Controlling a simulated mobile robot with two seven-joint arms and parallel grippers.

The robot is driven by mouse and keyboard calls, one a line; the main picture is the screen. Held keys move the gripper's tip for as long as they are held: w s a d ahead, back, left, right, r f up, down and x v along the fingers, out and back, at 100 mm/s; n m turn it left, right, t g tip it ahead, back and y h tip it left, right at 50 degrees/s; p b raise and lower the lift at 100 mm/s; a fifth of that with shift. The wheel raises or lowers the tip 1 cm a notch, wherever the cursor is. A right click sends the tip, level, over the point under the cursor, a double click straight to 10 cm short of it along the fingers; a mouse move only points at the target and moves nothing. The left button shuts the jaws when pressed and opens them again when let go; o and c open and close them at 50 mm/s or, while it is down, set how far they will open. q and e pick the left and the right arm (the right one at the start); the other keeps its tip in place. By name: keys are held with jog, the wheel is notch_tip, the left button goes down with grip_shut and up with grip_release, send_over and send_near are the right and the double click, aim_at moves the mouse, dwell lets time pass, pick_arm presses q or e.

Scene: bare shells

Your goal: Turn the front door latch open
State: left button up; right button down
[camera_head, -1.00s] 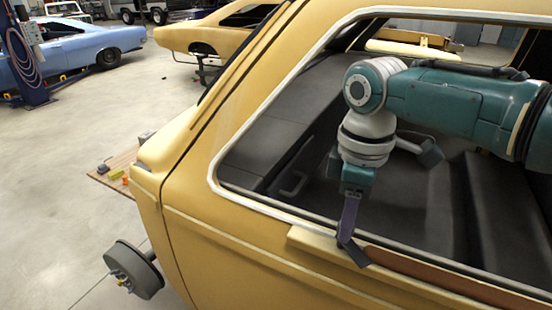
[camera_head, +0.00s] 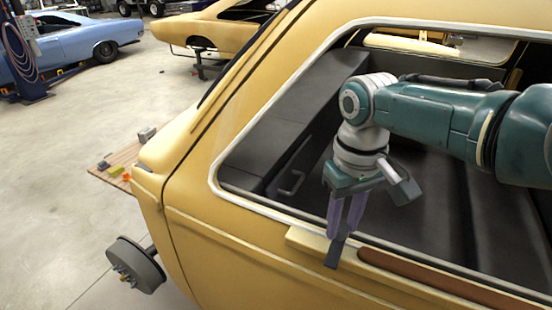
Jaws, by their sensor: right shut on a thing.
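The front door latch (camera_head: 335,256) is a small dark grey bar at the top edge of the yellow door (camera_head: 255,265), just below the window opening. It hangs down across the pale sill, tilted slightly. My right gripper (camera_head: 344,231) reaches down over the sill with its two purple fingers. It is shut on the latch, with the upper end of the latch between the fingertips. The exact contact is small and partly hidden by the fingers. My left gripper is out of view.
The white-trimmed window frame (camera_head: 213,172) and sill surround my right arm's reach. A brown strip (camera_head: 430,278) runs along the sill to the right. A bare wheel hub (camera_head: 134,265) sticks out at the lower left. A wooden board (camera_head: 117,164) with small items lies behind it.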

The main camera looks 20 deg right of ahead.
aim_at(342, 227)
jog(key=shift+m, duration=0.7)
jog(key=c, duration=0.6)
grip_release()
jog(key=shift+r, duration=0.1)
jog(key=shift+r, duration=0.25)
notch_tip(342, 227, up, 9)
jog(key=shift+r+p, duration=0.15)
jog(key=shift+p, duration=0.3)
